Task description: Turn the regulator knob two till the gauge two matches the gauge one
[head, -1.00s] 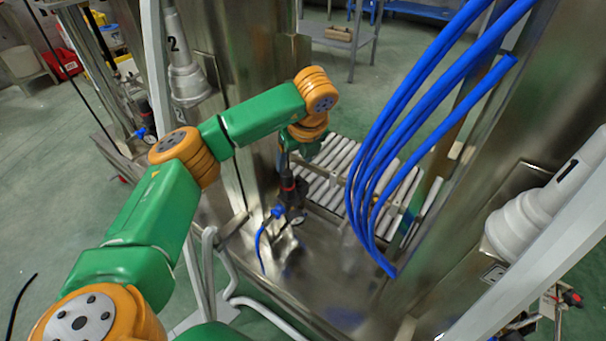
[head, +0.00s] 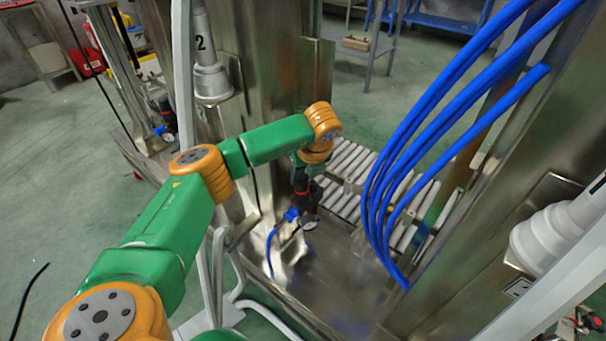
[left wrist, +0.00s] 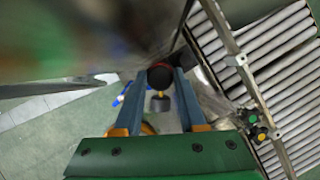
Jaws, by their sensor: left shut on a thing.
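My left gripper (head: 304,176) reaches down onto a regulator (head: 302,200) with a dark body, a red band and blue fittings. In the left wrist view, the two fingers are shut on a dark round regulator knob (left wrist: 160,76) at their tips. A small round white-faced gauge (head: 310,223) sits just below that regulator; its needle is too small to read. A second gauge (head: 168,137) is at the far left, also unreadable. I cannot see a number on either gauge. My right gripper is not in view.
A grey lance marked 2 (head: 208,75) hangs at upper left; another lance (head: 548,235) is at right. Blue hoses (head: 400,165) hang right of the regulator. A roller conveyor (head: 345,165) lies behind. Steel panels stand close around the arm.

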